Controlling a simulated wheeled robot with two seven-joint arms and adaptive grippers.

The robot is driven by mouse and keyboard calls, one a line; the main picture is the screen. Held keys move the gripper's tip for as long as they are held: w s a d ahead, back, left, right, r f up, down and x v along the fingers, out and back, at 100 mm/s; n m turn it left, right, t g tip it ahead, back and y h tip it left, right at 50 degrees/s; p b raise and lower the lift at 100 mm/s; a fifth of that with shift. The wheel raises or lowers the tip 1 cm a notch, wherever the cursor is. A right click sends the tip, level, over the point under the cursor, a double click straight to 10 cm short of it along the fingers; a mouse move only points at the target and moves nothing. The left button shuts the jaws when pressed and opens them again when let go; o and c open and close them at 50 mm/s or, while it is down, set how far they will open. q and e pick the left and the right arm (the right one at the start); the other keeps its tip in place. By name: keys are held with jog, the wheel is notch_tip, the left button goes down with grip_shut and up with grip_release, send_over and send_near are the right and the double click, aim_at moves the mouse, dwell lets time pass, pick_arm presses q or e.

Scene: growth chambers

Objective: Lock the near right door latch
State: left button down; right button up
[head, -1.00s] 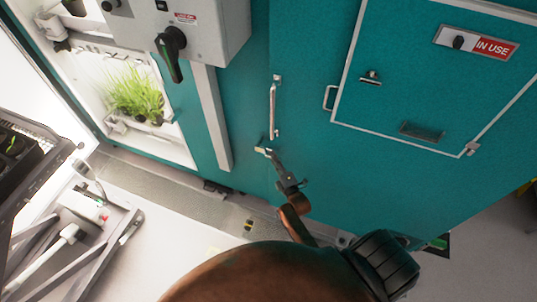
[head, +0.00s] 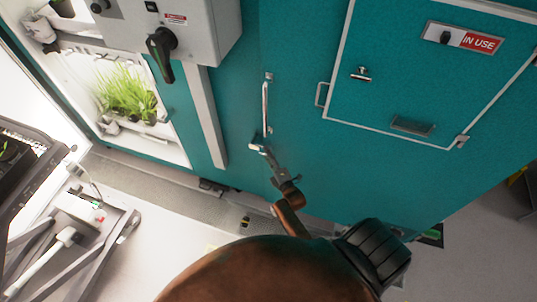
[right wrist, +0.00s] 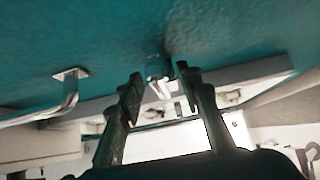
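A small metal latch (right wrist: 158,88) stands out from the teal door face in the right wrist view. It lies between the two fingers of my right gripper (right wrist: 157,76), which are apart with visible space around it. In the head view my right gripper (head: 261,148) is at the teal wall, just below the lower end of a vertical bar handle (head: 265,108). The latch is small and partly covered there, and I cannot tell if a finger touches it. The handle (right wrist: 70,95) also shows at the left in the right wrist view. My left gripper is not in view.
A small framed door with an "IN USE" sign (head: 465,38) is at the right. A grey control box (head: 195,30) with a black rotary switch (head: 161,52) is upper left, above an open lit chamber with green plants (head: 128,92). A grey cart (head: 90,225) stands lower left.

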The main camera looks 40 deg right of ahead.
jog(key=shift+s, duration=0.15)
jog(key=s+a, duration=0.2)
jog(key=s, duration=0.9)
jog(key=shift+s, duration=0.3)
jog(key=s+a+f+m+g+y+b, duration=0.1)
jog(key=s+a+f+m+g, duration=0.3)
jog(key=f, duration=0.7)
jog(key=s+f+m+g+y, duration=0.1)
jog(key=s+f+g, duration=0.1)
jog(key=s+f, duration=0.65)
jog(key=s+a+f+m+g+b, duration=0.1)
jog(key=s+a+f+m+g, duration=0.15)
jog(key=f, duration=1.05)
jog(key=s+f+m+g, duration=0.2)
jog(key=s+f, duration=0.3)
jog(key=s, duration=0.4)
jog(key=s+f+m+g, duration=0.3)
jog(key=s+f, duration=0.2)
jog(key=s, duration=0.4)
jog(key=s+f+m+g, duration=0.2)
jog(key=s+f, duration=0.3)
jog(key=s, duration=0.5)
jog(key=shift+d+g+y+b, duration=0.3)
jog(key=shift+d+g, duration=0.1)
jog(key=shift+g, duration=0.15)
jog(key=shift+s+m, duration=0.1)
jog(key=shift+m, duration=0.15)
jog(key=shift+c, duration=0.6)
